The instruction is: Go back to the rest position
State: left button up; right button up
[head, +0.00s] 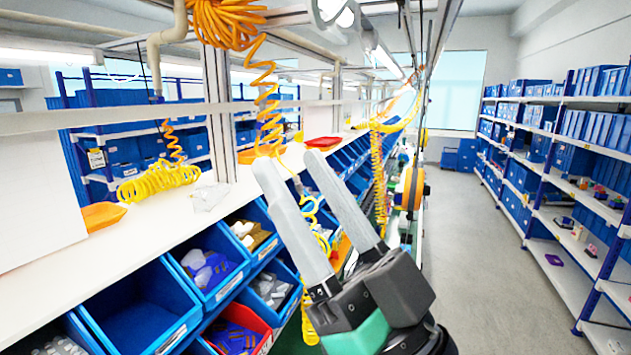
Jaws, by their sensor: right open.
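My right gripper (283,168) is in the middle of the head view, coming in from the lower right. Its two long grey fingers point up and to the left, apart from each other, with nothing seen between them. It is in front of the white shelf (130,245) and the blue bins, and no contact with them can be made out. My left gripper is not in view. No rotary switch can be made out.
Blue bins (137,305) with loose parts and a red bin (262,327) line the workbench at the left. Orange coiled hoses (268,90) hang from above. Shelves of blue boxes (545,150) stand at the right. The grey aisle floor (490,270) is clear.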

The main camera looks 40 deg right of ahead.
jog(key=shift+s+a+r+n+y, duration=0.1)
jog(key=shift+s+r+n+y, duration=0.1)
jog(key=shift+s, duration=0.3)
jog(key=shift+s+a+r+n+y, duration=0.1)
jog(key=shift+s+r, duration=0.1)
jog(key=shift+s, duration=0.25)
notch_tip(320, 180, up, 13)
jog(key=p, duration=1.2)
jog(key=shift+f+p, duration=0.15)
jog(key=shift+p, duration=0.2)
jog(key=shift+o, duration=0.4)
jog(key=shift+f, duration=0.2)
jog(key=o, duration=0.3)
jog(key=shift+f+b, duration=0.2)
jog(key=shift+b, duration=0.15)
jog(key=shift+d, duration=0.1)
